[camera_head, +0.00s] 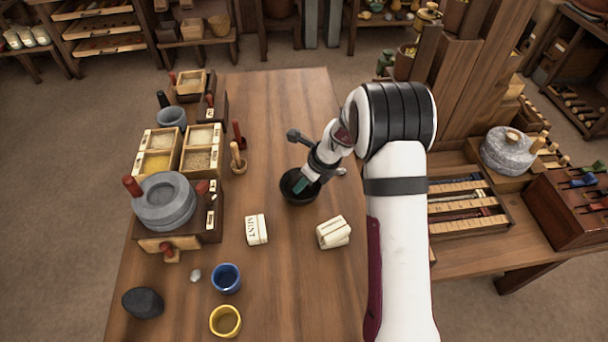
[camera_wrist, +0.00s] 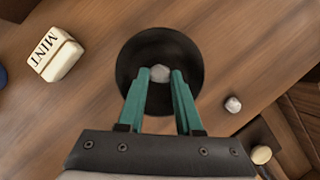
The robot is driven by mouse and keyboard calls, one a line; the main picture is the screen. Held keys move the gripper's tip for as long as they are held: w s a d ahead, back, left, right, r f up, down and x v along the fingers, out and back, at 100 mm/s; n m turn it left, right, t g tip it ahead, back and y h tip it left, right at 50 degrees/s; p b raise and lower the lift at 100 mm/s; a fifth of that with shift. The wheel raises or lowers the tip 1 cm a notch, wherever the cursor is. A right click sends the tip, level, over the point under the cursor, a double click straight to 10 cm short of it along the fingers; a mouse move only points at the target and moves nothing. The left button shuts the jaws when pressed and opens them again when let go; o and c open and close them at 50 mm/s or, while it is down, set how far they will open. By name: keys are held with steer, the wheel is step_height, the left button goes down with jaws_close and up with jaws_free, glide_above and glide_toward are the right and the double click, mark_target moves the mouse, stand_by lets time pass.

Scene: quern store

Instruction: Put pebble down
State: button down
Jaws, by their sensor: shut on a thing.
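My gripper (camera_wrist: 161,75) has teal fingers, and they are shut on a pale grey pebble (camera_wrist: 160,73). The fingertips and pebble are over the round black bowl (camera_wrist: 128,65); I cannot tell whether the pebble touches the bowl's bottom. In the head view my gripper (camera_head: 300,186) reaches down into the black bowl (camera_head: 300,200), and the held pebble is hidden there. A second pale pebble (camera_wrist: 233,104) lies on the table to the right of the bowl. A third light pebble (camera_head: 195,275) lies near the front left.
A blue cup (camera_head: 226,278), a yellow cup (camera_head: 226,321) and a dark stone (camera_head: 143,303) are nearer the front. A grey quern (camera_head: 164,201) and grain boxes stand left.

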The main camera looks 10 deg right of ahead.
steer(key=c, duration=0.5)
jaws_free()
step_height(320, 180, up, 7)
stand_by(0.4)
